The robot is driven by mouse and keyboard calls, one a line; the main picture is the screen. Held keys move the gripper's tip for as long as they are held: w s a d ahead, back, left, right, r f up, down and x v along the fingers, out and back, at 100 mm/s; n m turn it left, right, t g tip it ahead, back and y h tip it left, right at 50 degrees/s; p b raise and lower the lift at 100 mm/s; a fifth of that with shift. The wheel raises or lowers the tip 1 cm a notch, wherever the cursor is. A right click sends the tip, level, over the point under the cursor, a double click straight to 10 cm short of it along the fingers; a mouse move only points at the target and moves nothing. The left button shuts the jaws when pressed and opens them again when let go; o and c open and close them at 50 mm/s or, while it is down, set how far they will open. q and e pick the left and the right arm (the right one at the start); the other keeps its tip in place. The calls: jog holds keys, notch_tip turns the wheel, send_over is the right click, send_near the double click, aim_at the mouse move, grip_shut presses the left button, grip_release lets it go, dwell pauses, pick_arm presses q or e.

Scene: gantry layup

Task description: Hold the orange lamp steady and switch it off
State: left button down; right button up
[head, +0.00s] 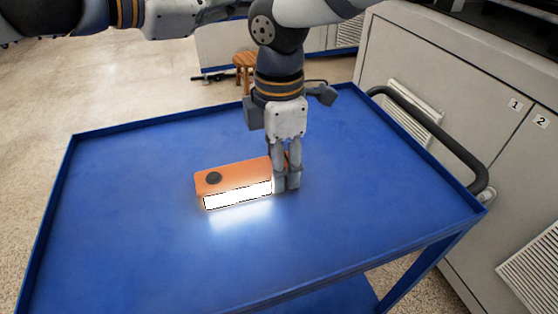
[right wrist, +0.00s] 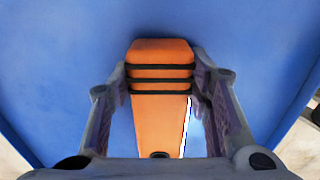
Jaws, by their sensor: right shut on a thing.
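The orange lamp (head: 230,175) lies on the blue cart top, its front panel (head: 238,194) glowing white. A dark round button (head: 214,178) is on its top face near the left end. My right gripper (head: 287,186) points down and is shut on the lamp's right end. In the right wrist view the lamp (right wrist: 158,125) sits between the two fingers, near black bands across its end. My left gripper (head: 215,14) is at the top of the head view, apart from the lamp; whether its fingers are open is unclear.
The blue cart top (head: 130,220) has a raised rim and is otherwise clear around the lamp. A black handle (head: 435,140) runs along its right side. Grey cabinets (head: 440,60) stand beyond it at right. A wooden stool (head: 244,62) is behind.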

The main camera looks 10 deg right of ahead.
pick_arm(q)
jog(key=s+a+f+n+y, duration=0.2)
jog(key=s+a+f+y, duration=0.2)
jog(key=g+y, duration=0.1)
jog(key=y, duration=0.2)
send_over(216, 178)
notch_tip(216, 178, down, 13)
jog(key=shift+f, duration=0.5)
dwell(0.4)
jog(key=shift+f, duration=0.6)
dwell(0.3)
jog(key=shift+r, duration=0.6)
